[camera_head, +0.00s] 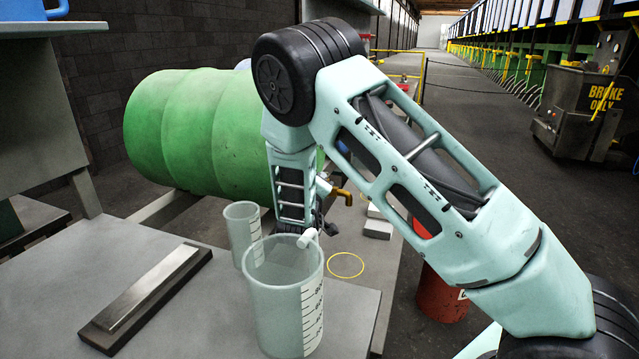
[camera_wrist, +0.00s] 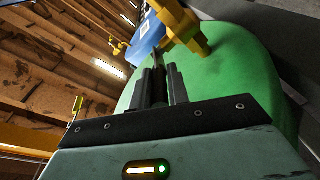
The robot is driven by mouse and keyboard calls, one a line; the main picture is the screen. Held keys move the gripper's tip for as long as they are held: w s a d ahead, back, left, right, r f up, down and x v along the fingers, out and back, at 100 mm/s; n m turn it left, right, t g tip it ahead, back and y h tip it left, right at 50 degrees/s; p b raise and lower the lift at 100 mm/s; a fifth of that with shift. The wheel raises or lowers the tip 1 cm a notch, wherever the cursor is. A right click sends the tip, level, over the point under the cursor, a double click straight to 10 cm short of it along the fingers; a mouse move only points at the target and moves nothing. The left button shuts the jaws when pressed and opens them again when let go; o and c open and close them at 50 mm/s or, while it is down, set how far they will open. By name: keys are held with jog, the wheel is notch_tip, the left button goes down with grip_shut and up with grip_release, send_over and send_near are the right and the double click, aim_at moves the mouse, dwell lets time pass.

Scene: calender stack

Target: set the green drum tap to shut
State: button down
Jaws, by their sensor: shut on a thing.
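The green drum (camera_head: 190,130) lies on its side at the left in the head view, and its end face (camera_wrist: 235,75) fills the right of the wrist view. Its brass-yellow tap (camera_head: 342,194) shows beside my arm and at the top of the wrist view (camera_wrist: 181,25). In the wrist view, my dark fingers (camera_wrist: 163,82) are closed around a thin grey piece just below the yellow body, which looks like the tap's lever. The lever's exact angle is hard to tell.
A clear measuring jug (camera_head: 285,300) and a smaller one (camera_head: 243,230) stand on the grey table close to my gripper. A short white cylinder (camera_head: 308,238) shows above the larger jug. A dark-edged bar (camera_head: 150,295) lies left. A red container (camera_head: 440,295) stands on the floor.

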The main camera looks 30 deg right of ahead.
jog(key=shift+r, duration=0.2)
jog(key=c, duration=1.4)
grip_release()
jog(key=shift+f, duration=0.1)
jog(key=shift+s+a, duration=0.2)
jog(key=v, duration=0.7)
jog(key=shift+d, duration=0.1)
